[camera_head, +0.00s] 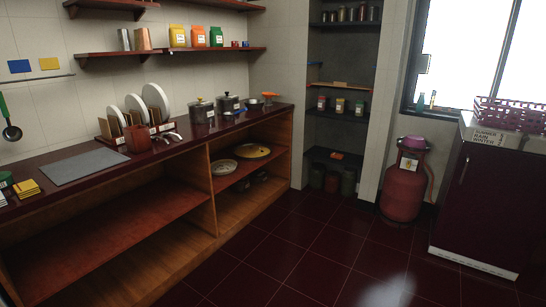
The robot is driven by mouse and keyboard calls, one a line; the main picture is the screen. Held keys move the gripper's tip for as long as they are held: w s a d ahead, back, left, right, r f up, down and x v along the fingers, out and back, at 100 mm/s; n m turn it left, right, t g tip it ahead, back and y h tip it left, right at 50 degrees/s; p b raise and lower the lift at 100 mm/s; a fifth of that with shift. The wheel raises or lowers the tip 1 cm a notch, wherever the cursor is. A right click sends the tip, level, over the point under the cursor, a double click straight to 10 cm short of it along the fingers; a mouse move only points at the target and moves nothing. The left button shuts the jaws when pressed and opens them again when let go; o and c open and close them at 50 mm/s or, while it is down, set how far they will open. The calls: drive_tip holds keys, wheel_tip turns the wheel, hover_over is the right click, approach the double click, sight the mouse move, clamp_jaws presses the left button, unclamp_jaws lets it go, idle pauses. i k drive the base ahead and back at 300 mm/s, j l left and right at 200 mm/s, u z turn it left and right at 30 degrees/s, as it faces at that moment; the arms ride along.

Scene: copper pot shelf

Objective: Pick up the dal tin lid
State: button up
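I cannot tell for certain which thing is the dal tin lid, as the labels are too small to read. Two dark lidded canisters with pale labels, a left one (202,112) and a right one (228,106), stand on the dark red counter (140,160) toward its far end. My gripper is not in view.
A plate rack with white plates (157,100) and a grey mat (83,166) are on the counter. A red gas cylinder (403,190) stands by the niche. A dark cabinet (483,200) is at the right. The tiled floor (320,245) between is clear.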

sight(199, 104)
drive_tip(key=i+l, duration=0.1)
drive_tip(key=i, duration=0.95)
drive_tip(key=i+u, duration=0.1)
drive_tip(key=i, duration=1)
drive_tip(key=i+l+u, duration=0.25)
drive_tip(key=i, duration=0.2)
drive_tip(key=i+l+u, duration=0.1)
drive_tip(key=i+u, duration=0.2)
drive_tip(key=i, duration=0.15)
drive_tip(key=i+l+u, duration=0.25)
drive_tip(key=i+l, duration=0.1)
drive_tip(key=i, duration=0.05)
